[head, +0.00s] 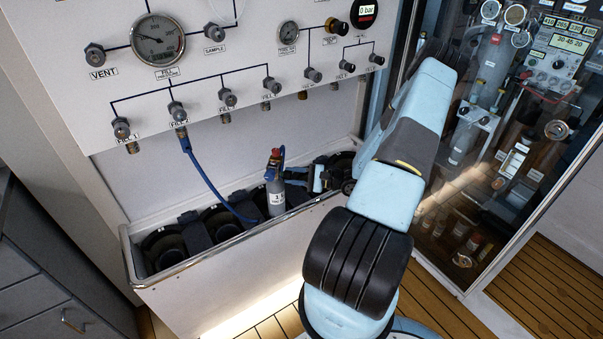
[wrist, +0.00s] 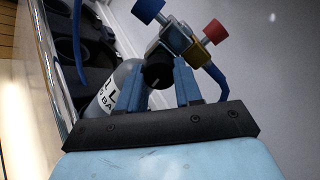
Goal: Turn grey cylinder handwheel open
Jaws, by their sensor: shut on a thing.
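The grey cylinder (head: 276,196) stands upright in the white trough, with a brass and grey valve on top; a blue hose runs from the valve area. In the wrist view the cylinder (wrist: 119,88) shows a white label. Its round black handwheel (wrist: 156,76), with a pale mark, faces the camera between my blue fingers. My gripper (wrist: 158,82) is shut on this handwheel. In the head view my gripper (head: 290,174) reaches the valve from the right; the handwheel is hidden there. A blue knob (wrist: 147,10) and a red knob (wrist: 215,28) stick up from the valve fittings.
The trough (head: 215,246) has black holders beside the cylinder. The fill panel (head: 210,65) above carries gauges and several grey valves; a blue hose (head: 203,178) hangs from FILL 2. A glass cabinet (head: 500,150) stands at the right.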

